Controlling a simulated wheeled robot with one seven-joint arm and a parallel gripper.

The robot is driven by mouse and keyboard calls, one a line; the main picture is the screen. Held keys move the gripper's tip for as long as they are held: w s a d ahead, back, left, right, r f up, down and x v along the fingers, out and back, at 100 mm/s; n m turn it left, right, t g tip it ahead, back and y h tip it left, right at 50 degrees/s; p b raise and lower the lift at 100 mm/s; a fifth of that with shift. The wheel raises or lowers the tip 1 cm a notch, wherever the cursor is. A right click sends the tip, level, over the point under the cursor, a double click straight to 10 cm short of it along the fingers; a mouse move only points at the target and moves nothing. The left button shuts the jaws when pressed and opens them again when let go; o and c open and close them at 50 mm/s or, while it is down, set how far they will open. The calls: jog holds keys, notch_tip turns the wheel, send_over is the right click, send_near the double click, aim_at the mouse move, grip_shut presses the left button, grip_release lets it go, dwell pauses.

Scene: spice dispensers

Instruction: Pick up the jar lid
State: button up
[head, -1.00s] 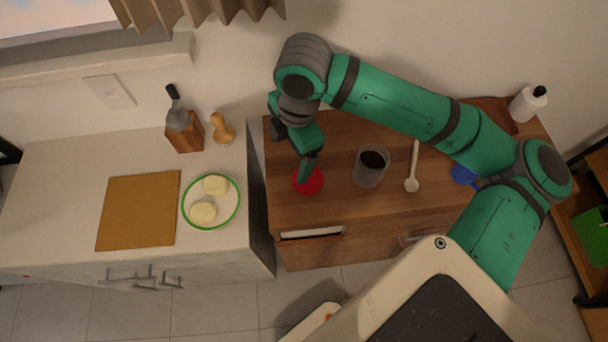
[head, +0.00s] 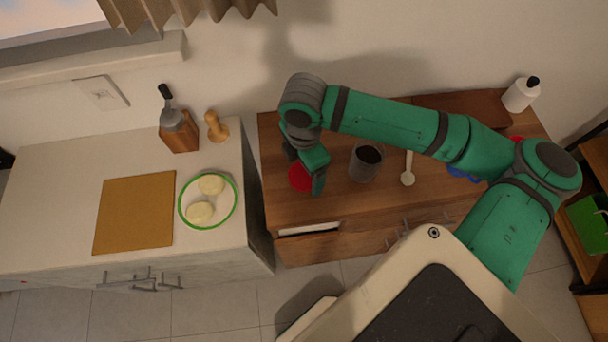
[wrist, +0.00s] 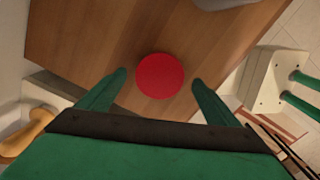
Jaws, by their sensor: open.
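The jar lid is a red disc (head: 299,177) lying flat near the left front of the wooden cabinet top. It also shows whole in the wrist view (wrist: 160,76). My gripper (head: 318,186) is over the lid's right side in the head view and hides part of it. In the wrist view my gripper (wrist: 158,79) is open and empty, with one green finger on either side of the lid and a gap to each. How high the fingertips are above the wood is hard to tell.
A jar with dark contents (head: 366,162) and a pale spoon (head: 408,169) lie right of the lid. Blue (head: 460,171) and red (head: 516,139) items are partly behind my arm. A white bottle (head: 521,95) stands at the back right. The left counter holds a green-rimmed plate (head: 235,203).

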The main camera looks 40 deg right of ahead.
jog(key=shift+f, duration=0.95)
jog(key=c, duration=1.1)
jog(key=shift+c, duration=0.2)
jog(key=shift+r, duration=0.15)
